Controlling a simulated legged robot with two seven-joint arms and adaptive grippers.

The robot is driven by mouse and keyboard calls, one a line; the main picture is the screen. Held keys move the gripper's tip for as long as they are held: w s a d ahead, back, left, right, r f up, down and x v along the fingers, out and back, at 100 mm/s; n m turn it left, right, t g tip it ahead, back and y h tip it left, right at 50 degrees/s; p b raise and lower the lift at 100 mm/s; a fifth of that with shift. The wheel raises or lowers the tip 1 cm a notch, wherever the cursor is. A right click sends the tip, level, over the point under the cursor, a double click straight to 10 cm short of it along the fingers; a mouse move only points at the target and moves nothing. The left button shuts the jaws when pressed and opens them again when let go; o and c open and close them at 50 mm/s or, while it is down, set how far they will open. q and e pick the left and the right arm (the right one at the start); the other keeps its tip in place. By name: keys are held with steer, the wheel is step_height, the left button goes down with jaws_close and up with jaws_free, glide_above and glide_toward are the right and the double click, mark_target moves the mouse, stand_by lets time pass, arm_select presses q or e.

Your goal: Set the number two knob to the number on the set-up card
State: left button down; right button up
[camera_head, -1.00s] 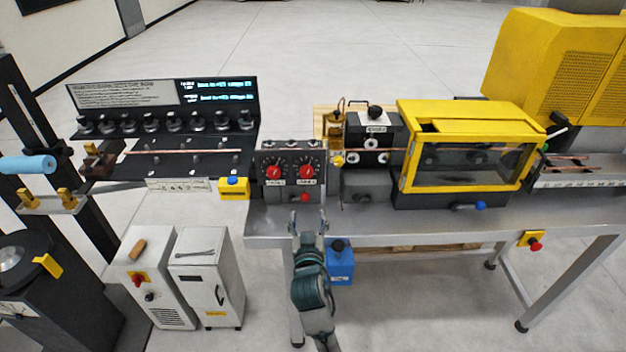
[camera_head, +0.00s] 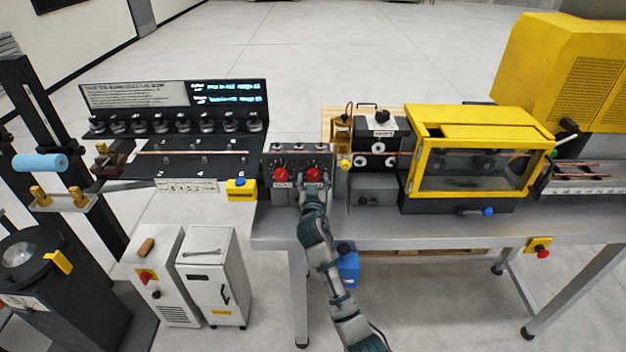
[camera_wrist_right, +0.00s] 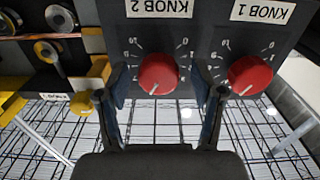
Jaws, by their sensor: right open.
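The red number two knob (camera_head: 313,174) is the right one of two on the dark panel. In the right wrist view, which is upside down, this red knob (camera_wrist_right: 158,74) sits under the KNOB 2 label (camera_wrist_right: 160,7). Its white pointer mark is at the lower edge in that picture. My right gripper (camera_head: 313,187) is at the panel front, and in its own view the open fingers (camera_wrist_right: 160,98) stand either side of the knob, apart from it. A set-up card cannot be identified surely; a white card (camera_head: 187,186) has characters too small to read.
The red KNOB 1 (camera_wrist_right: 250,75) is close beside one finger. A yellow box with a blue button (camera_head: 241,189) is left of the panel. A grey block (camera_head: 376,188) and the yellow-framed guard (camera_head: 470,110) stand to the right.

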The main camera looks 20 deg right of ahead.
arm_select(q)
steer(key=shift+s, duration=0.15)
arm_select(e)
steer(key=shift+d, duration=0.1)
steer(key=shift+c, duration=0.9)
steer(key=c, duration=1)
arm_select(q)
steer(key=shift+s, duration=0.15)
arm_select(e)
steer(key=shift+o, duration=0.2)
arm_select(q)
steer(key=shift+r, duration=0.25)
arm_select(e)
steer(key=shift+n, duration=0.3)
